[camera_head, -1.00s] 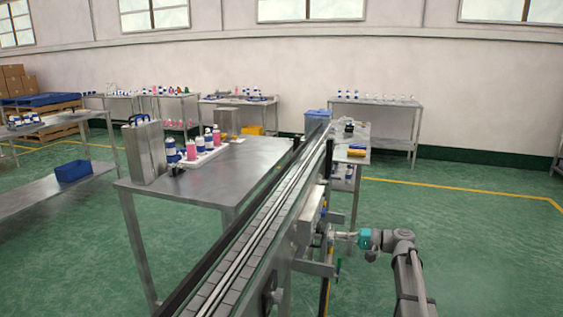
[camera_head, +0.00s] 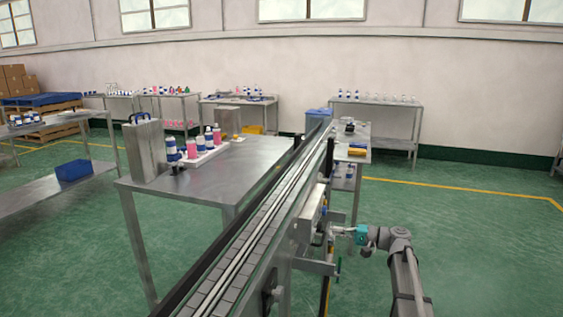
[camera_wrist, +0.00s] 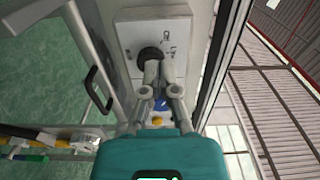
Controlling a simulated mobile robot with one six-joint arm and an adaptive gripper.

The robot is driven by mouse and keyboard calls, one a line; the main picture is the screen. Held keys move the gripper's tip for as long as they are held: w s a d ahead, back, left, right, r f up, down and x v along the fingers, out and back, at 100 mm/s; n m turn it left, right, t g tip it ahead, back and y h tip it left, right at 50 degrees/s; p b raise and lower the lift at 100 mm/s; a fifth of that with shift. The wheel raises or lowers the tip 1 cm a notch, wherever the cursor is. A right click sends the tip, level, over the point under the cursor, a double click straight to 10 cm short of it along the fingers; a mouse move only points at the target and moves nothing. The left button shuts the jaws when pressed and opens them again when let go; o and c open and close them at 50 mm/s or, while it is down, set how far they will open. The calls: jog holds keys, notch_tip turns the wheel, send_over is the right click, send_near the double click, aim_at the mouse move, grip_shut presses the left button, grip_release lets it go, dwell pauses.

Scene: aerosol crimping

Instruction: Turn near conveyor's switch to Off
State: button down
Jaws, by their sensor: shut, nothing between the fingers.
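The near conveyor (camera_head: 255,240) runs from the bottom of the head view toward the back. Its switch is a round black knob (camera_wrist: 150,55) on a pale control panel (camera_wrist: 124,38) with small printed marks, seen in the wrist view. My gripper (camera_wrist: 158,66) is shut and empty, with its fingertips right at the knob's lower edge. Contact cannot be told for sure, and the fingers hide part of the knob, so its setting cannot be read. In the head view my gripper (camera_head: 334,230) is small, at the conveyor's right side.
A black handle (camera_wrist: 98,88) stands left of the panel in the wrist view. A blue button (camera_wrist: 160,103) shows below the knob, partly behind the fingers. A metal table (camera_head: 215,170) with bottles stands left of the conveyor. The green floor on the right is open.

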jog(key=shift+x, duration=2.45)
jog(key=shift+w+d+f, duration=0.1)
jog(key=shift+w, duration=0.15)
jog(key=shift+s+f+b, duration=0.1)
jog(key=shift+f+b, duration=0.7)
jog(key=shift+b, duration=0.1)
jog(key=shift+f+b, duration=0.3)
jog(key=shift+b, duration=0.05)
jog(key=shift+s+f, duration=0.2)
jog(key=shift+s, duration=0.05)
dwell(0.4)
send_near(312, 234)
jog(key=shift+w+f, duration=0.15)
jog(key=shift+w, duration=0.15)
dwell(0.4)
